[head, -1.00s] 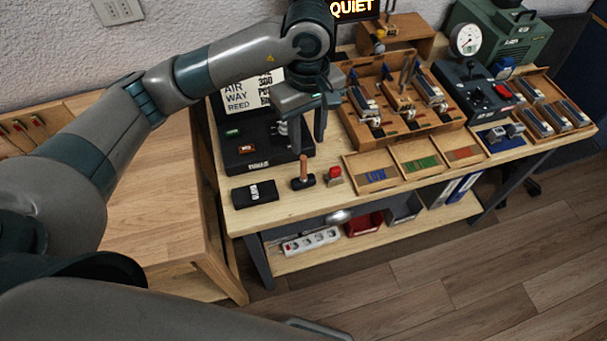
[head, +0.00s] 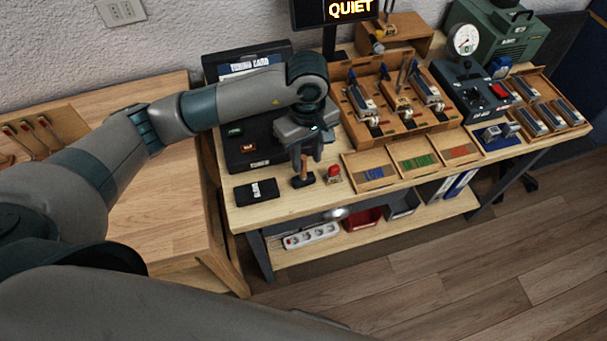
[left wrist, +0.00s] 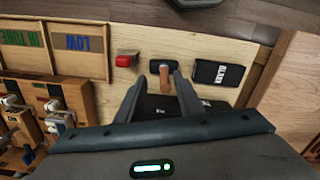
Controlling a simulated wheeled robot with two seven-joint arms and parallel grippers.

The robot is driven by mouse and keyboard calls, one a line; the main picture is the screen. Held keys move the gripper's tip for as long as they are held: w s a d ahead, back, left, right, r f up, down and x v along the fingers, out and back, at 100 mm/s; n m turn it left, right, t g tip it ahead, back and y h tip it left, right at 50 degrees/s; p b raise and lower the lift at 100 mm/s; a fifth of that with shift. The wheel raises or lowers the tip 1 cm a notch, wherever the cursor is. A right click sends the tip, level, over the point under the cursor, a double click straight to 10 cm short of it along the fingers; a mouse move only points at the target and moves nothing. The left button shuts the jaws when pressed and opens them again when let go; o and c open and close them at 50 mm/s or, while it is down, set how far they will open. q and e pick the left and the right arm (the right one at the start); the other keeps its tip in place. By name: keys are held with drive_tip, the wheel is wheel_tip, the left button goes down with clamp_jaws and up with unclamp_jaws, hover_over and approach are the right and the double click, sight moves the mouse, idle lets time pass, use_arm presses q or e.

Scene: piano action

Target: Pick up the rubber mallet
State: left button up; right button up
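The rubber mallet stands on its black head with its brown wooden handle (head: 304,169) pointing up, near the front edge of the workbench (head: 275,207). The mallet also shows in the left wrist view, with its dark head (left wrist: 163,64) on the wood. My left gripper (head: 308,157) points down just above and around the top of the handle. In the left wrist view its two fingers (left wrist: 158,79) are apart, with the handle showing between them. I cannot tell whether either finger touches it. My right gripper is not in view.
A black case (head: 256,192) lies left of the mallet, and a red-topped block (head: 334,174) stands close on its right. Shallow trays (head: 370,186) sit further right. A black tuning board (head: 250,160) lies behind. Bare wood lies in front of the mallet.

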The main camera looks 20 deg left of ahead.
sight(303, 170)
use_arm(q)
drive_tip(key=shift+s+a+f+p, duration=0.15)
drive_tip(key=shift+f+p, duration=0.3)
drive_tip(key=shift+p, duration=0.1)
drive_tip(key=f+p, duration=0.2)
drive_tip(key=f, duration=0.1)
drive_tip(key=shift+s+a+f, duration=0.1)
drive_tip(key=shift+a+f, duration=0.1)
drive_tip(key=shift+f, duration=0.35)
drive_tip(key=shift+c, duration=0.7)
clamp_jaws()
